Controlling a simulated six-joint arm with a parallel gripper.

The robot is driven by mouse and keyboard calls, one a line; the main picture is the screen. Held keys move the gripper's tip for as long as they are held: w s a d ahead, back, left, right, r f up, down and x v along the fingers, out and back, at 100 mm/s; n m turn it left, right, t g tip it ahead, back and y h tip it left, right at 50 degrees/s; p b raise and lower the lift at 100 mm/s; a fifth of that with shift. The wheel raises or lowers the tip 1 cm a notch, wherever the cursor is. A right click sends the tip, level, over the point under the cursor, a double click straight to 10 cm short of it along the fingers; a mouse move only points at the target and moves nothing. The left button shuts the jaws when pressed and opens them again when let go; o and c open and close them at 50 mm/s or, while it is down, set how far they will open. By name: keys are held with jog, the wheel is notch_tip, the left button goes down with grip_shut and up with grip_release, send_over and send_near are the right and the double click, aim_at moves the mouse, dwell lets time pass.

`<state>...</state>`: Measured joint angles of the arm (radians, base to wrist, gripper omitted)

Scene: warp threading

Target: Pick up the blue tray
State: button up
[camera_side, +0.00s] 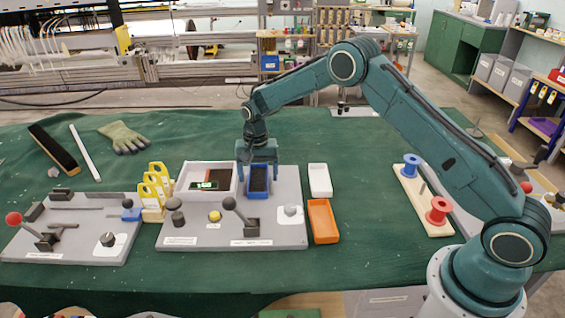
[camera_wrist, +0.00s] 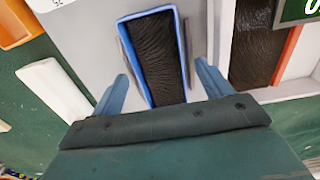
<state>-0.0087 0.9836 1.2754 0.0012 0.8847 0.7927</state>
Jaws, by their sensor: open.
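The blue tray (camera_side: 258,191) is a narrow rectangular tray with a thin blue rim and a dark textured inside. It rests on the grey board (camera_side: 279,233) between the white box and the white tray. In the wrist view the blue tray (camera_wrist: 153,55) lies ahead of the jaws, with thin grey strips along its two long sides. My gripper (camera_side: 258,163) is above the blue tray in the side view. In the wrist view my open gripper (camera_wrist: 163,82) has one finger on each side of the tray's near end, and nothing is between the fingers but the tray below.
A white box (camera_side: 206,181) with dark contents and a small green display stands close left of the tray. A white tray (camera_side: 320,180) and an orange tray (camera_side: 323,221) lie to the right. A black-knobbed lever (camera_side: 240,215) stands in front.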

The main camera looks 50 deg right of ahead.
aim_at(259, 183)
jog(key=shift+f, duration=0.15)
dwell(0.3)
jog(key=c, duration=1.3)
jog(key=shift+c, duration=0.2)
notch_tip(259, 183, up, 20)
